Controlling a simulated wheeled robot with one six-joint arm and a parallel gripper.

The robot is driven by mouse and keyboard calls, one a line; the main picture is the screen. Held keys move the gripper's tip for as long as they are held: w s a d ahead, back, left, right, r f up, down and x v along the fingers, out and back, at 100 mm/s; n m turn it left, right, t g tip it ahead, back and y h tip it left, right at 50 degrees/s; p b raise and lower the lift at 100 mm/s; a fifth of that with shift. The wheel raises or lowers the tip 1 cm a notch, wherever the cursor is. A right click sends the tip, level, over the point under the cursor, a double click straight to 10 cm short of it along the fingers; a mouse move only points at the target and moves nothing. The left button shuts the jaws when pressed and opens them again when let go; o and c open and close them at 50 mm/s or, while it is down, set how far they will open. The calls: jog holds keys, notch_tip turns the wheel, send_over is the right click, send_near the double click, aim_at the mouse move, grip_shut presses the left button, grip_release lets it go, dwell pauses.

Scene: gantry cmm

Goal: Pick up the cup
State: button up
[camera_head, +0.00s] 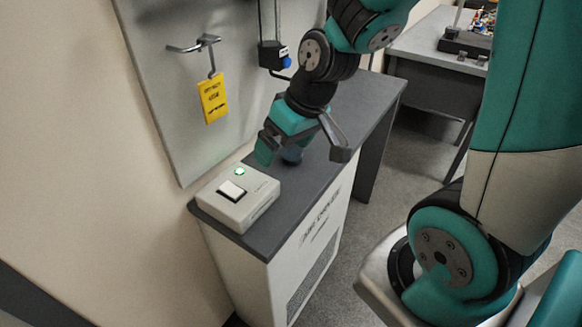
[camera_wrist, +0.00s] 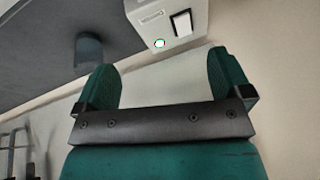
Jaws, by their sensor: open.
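The cup (camera_head: 292,153) is small and dark blue. In the head view it stands on the dark top of a narrow cabinet (camera_head: 345,112), partly hidden by my gripper. My gripper (camera_head: 303,150) is open, with its fingers spread above the cabinet top around where the cup shows. In the wrist view the cup (camera_wrist: 89,50) is at the upper left, just past the tip of the left finger and outside the gap. The gap of my gripper (camera_wrist: 165,78) holds nothing. I cannot tell whether a finger touches the cup.
A pale box (camera_head: 238,197) with a white switch and a lit green lamp sits at the cabinet's near end. A grey panel (camera_head: 165,90) behind carries a hook with a yellow tag (camera_head: 213,98) and a small black device (camera_head: 273,55). A desk (camera_head: 440,50) stands at the back right.

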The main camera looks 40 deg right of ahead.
aim_at(293, 149)
jog(key=w+d+f+h+b, duration=0.1)
jog(key=d+f, duration=0.3)
jog(key=w+d+f+m+h+b, duration=0.1)
jog(key=d+f, duration=0.3)
jog(key=w+d+f+m+t+b, duration=0.1)
jog(key=d+f+b, duration=0.1)
jog(key=d+f, duration=0.2)
jog(key=shift+w+f+h, duration=0.2)
jog(key=shift+f+h, duration=0.2)
jog(key=shift+f, duration=0.05)
jog(key=w, duration=0.2)
jog(key=w+p, duration=0.1)
jog(key=w, duration=0.2)
jog(key=shift+w+d+r, duration=0.1)
jog(key=shift+w+d, duration=0.1)
jog(key=shift+w, duration=0.05)
jog(key=w, duration=0.2)
jog(key=w+p, duration=0.1)
jog(key=w, duration=0.1)
jog(key=w+f+p, duration=0.1)
jog(key=w, duration=0.1)
jog(key=shift+w, duration=0.1)
jog(key=shift+f, duration=0.1)
jog(key=c, duration=1)
jog(key=shift+c, duration=0.2)
